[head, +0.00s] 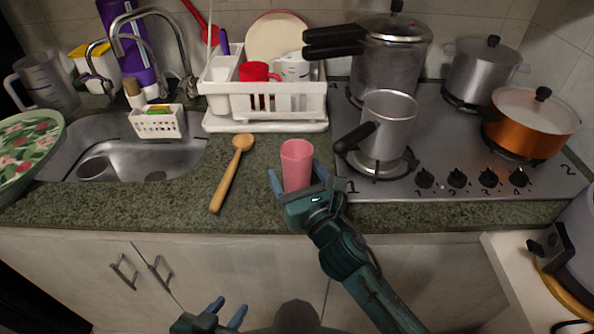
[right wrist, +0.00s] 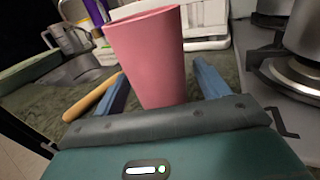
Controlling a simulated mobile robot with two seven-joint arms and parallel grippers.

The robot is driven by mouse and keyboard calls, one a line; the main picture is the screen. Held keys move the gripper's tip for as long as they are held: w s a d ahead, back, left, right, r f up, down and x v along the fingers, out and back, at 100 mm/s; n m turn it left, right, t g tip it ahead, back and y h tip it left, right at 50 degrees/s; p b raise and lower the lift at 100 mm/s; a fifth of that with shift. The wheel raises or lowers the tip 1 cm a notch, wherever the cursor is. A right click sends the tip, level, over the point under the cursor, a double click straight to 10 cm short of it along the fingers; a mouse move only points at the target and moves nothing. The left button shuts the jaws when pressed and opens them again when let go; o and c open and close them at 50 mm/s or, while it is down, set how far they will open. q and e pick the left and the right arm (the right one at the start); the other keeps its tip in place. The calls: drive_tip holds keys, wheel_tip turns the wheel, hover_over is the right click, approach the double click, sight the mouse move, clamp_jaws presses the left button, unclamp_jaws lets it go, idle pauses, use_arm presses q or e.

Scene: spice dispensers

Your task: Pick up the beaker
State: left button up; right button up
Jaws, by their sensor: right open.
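The pink beaker (head: 297,163) stands upright on the green counter, left of the stove, and it fills the middle of the right wrist view (right wrist: 147,58). My right gripper (head: 298,178) is open at the counter's front. Its two blue fingers lie to either side of the beaker, with a gap visible on the right side in the right wrist view. The beaker's lower part is partly hidden by the gripper in the right wrist view. My left gripper (head: 226,311) is low in front of the cabinets, empty, with its fingers apart.
A wooden spoon (head: 232,174) lies left of the beaker. A white dish rack (head: 265,115) stands behind it. A metal pot with a black handle (head: 386,122) is on the stove to the right. The sink (head: 140,158) is further left.

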sight(303, 170)
drive_tip(key=shift+c, duration=0.4)
drive_tip(key=c, duration=1)
drive_tip(key=shift+r, duration=0.1)
drive_tip(key=shift+r, duration=0.6)
wheel_tip(303, 170, up, 3)
drive_tip(key=shift+f+p, duration=0.2)
drive_tip(key=shift+p, duration=0.35)
drive_tip(key=shift+f+b+v, duration=0.15)
drive_tip(key=shift+b+v, duration=0.4)
drive_tip(key=shift+v, duration=4)
drive_tip(key=shift+f+b+v, duration=0.15)
drive_tip(key=shift+b+v, duration=0.4)
drive_tip(key=shift+v, duration=4)
